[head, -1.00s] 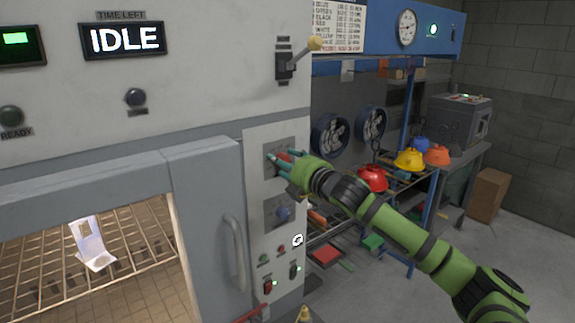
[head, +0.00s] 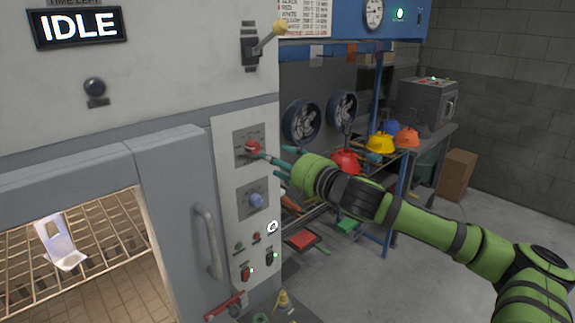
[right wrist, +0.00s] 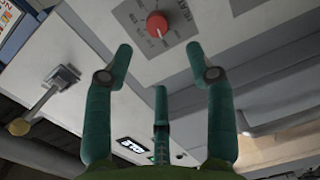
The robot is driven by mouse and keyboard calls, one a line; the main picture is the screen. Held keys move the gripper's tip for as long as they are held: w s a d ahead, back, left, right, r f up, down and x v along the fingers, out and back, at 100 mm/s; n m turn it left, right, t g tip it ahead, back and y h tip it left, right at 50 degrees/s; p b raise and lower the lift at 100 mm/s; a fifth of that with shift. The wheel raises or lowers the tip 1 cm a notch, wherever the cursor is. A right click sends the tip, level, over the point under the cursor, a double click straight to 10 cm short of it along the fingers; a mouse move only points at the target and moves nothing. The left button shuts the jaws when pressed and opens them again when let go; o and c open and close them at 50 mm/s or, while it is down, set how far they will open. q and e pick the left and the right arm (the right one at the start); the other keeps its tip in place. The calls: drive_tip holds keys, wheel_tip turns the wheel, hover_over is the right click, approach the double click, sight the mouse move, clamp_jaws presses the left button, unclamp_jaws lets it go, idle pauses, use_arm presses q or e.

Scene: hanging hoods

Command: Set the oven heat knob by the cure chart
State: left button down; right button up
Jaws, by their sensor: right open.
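The red heat knob (head: 251,147) sits on a grey dial plate (head: 240,158) on the oven's control panel. It also shows in the right wrist view (right wrist: 157,24), with a light pointer mark and lettering that reads HEAT beside it. My right gripper (head: 272,160) is open and empty, with its fingers just in front of and to the right of the knob. In the right wrist view the fingertips (right wrist: 158,52) stand apart, and the knob lies beyond the gap. The cure chart (head: 305,17) is cut off at the top; its lines are too small to read. My left gripper is out of view.
The oven door handle (head: 209,243) stands out to the left. A lever (head: 262,40) juts out above. The oven display (head: 79,26) reads IDLE.

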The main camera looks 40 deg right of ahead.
drive_tip(key=shift+s, duration=1.15)
